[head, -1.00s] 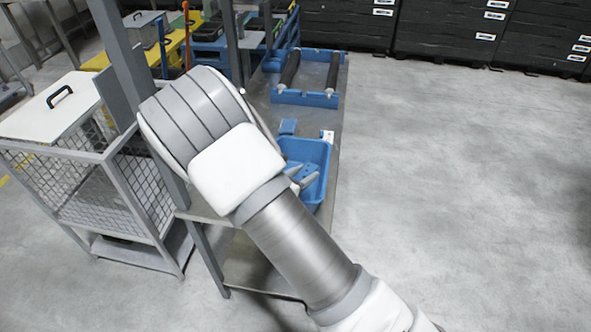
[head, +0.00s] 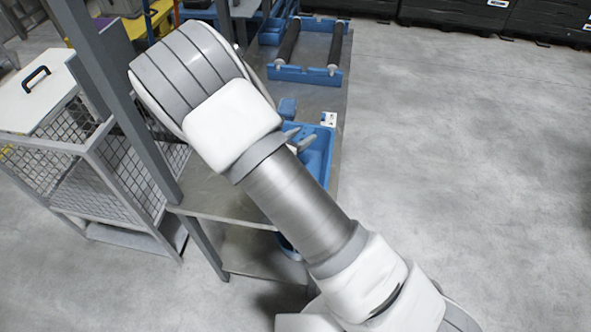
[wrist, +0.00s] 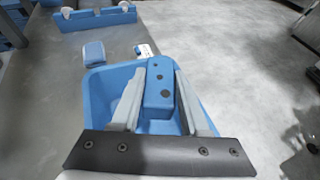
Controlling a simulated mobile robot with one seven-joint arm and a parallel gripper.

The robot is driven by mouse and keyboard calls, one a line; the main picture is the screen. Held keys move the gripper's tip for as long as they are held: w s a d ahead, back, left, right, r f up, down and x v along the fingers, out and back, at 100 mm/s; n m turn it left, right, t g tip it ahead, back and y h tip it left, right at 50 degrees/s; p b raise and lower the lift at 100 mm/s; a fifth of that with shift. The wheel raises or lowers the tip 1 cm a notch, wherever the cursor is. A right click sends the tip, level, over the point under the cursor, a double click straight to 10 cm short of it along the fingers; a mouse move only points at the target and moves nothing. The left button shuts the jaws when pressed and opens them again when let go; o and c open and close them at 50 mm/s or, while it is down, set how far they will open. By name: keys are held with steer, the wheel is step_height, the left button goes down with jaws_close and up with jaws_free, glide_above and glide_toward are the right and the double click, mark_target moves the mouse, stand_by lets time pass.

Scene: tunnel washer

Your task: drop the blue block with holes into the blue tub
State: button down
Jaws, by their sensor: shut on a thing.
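The blue block with holes (wrist: 158,92) is between the two grey fingers of my gripper (wrist: 160,76) in the wrist view, with dark round holes on its upper face. My gripper is shut on it. The blue tub (wrist: 97,88) lies below and around the block in that view, and the block appears over its opening. Its far wall and left side show; the gripper mount hides the near part. In the head view my arm covers much of the tub (head: 325,166), and the grey fingers show over it.
The tub stands on a grey metal table (head: 215,192). Beyond it are a small blue piece (head: 287,108), a white card-like piece (head: 328,119) and a blue frame with dark rollers (head: 306,75). A wire mesh cage (head: 130,180) and a grey post stand left. Floor at right is clear.

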step_height(320, 180, down, 5)
steer(key=b, duration=0.3)
steer(key=shift+f, duration=0.2)
steer(key=shift+c, duration=1.7)
jaws_free()
steer(key=v, duration=1.7)
steer(key=shift+s, duration=0.15)
steer(key=shift+a, duration=0.15)
